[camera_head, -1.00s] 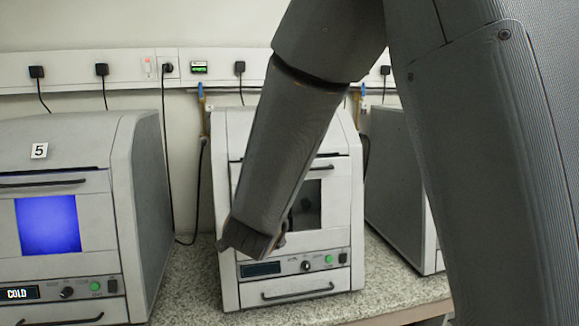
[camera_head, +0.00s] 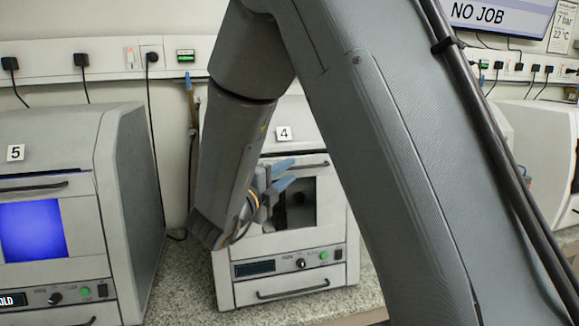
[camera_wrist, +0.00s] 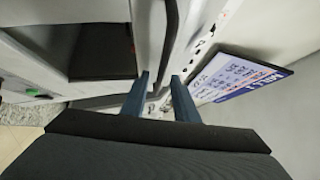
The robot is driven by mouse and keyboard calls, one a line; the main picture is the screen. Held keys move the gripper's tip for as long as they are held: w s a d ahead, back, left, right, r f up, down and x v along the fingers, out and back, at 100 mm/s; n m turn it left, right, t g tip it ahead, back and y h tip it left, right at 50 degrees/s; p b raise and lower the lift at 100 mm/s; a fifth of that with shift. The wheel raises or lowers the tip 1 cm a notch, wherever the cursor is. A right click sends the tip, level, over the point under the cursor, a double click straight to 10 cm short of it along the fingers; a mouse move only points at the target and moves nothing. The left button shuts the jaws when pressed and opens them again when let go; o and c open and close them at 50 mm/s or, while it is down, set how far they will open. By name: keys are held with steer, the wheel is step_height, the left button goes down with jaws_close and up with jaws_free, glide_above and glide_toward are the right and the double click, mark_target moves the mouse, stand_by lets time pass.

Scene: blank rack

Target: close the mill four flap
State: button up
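Mill four (camera_head: 330,135) is the pale box-shaped machine with the "4" label, in the middle of the head view. Its front has a dark square opening or window (camera_head: 300,218) with a round part inside. A dark bar handle (camera_head: 313,164) runs above it. I cannot tell the flap's exact angle, and my arm hides the front's left side. My gripper (camera_head: 294,172) has two blue fingers, apart, in front of the upper front near the handle. In the wrist view the fingers (camera_wrist: 160,90) are apart with the dark handle bar (camera_wrist: 171,35) beyond them; no grip shows.
Mill five (camera_head: 50,135), with a lit blue window, stands to the left. Another pale machine (camera_head: 535,150) stands at the right. A speckled worktop (camera_head: 180,285) runs below. A wall rail (camera_head: 110,58) with plugs and cables is behind. A screen (camera_head: 500,15) reads "NO JOB".

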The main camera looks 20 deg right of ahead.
steer(key=shift+x, duration=0.8)
jaws_close()
stand_by(0.9)
